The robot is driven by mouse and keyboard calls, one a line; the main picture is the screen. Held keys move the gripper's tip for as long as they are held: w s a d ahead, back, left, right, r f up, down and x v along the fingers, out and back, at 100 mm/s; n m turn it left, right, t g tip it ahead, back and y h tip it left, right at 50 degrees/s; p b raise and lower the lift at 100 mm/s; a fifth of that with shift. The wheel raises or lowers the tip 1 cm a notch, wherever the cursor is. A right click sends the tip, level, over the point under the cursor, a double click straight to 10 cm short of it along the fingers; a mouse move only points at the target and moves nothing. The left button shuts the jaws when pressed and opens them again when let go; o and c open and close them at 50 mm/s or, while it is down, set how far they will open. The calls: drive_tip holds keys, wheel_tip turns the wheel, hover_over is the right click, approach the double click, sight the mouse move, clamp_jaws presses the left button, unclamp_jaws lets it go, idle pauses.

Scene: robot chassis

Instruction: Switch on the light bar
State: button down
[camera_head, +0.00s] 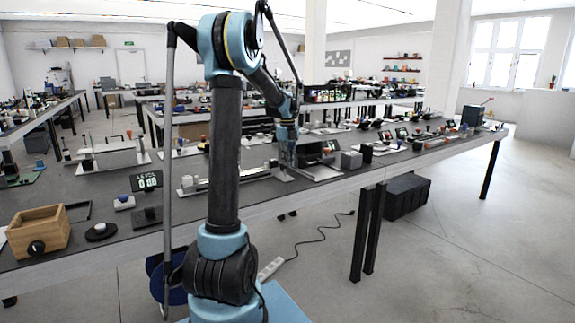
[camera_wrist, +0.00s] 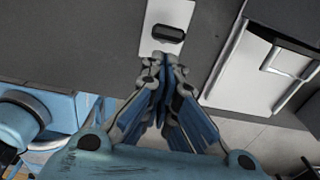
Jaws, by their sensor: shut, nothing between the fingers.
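A white plate (camera_wrist: 163,15) with a black oval switch (camera_wrist: 168,33) lies on the dark tabletop, at the top middle of the wrist view. It may be the end of the light bar, but the rest is cut off by the frame. In the head view a long low bar on a pale base (camera_head: 228,181) lies on the table just left of my gripper; I cannot tell if it is lit. My gripper (camera_wrist: 161,66) is shut and empty, its fingertips by the near end of the plate, short of the switch. Contact cannot be told. It also shows in the head view (camera_head: 287,168).
A white panel with a metal handle (camera_wrist: 288,60) stands right of the plate in the wrist view. A wooden box (camera_head: 38,231) and a digital display (camera_head: 146,181) are on the table's left.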

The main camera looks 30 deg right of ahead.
drive_tip(key=shift+r, duration=0.25)
drive_tip(key=shift+r, duration=0.55)
drive_tip(key=w+r, duration=0.3)
drive_tip(key=r, duration=0.6)
drive_tip(key=shift+w, duration=0.15)
idle(0.3)
drive_tip(key=shift+a, duration=0.1)
idle(0.3)
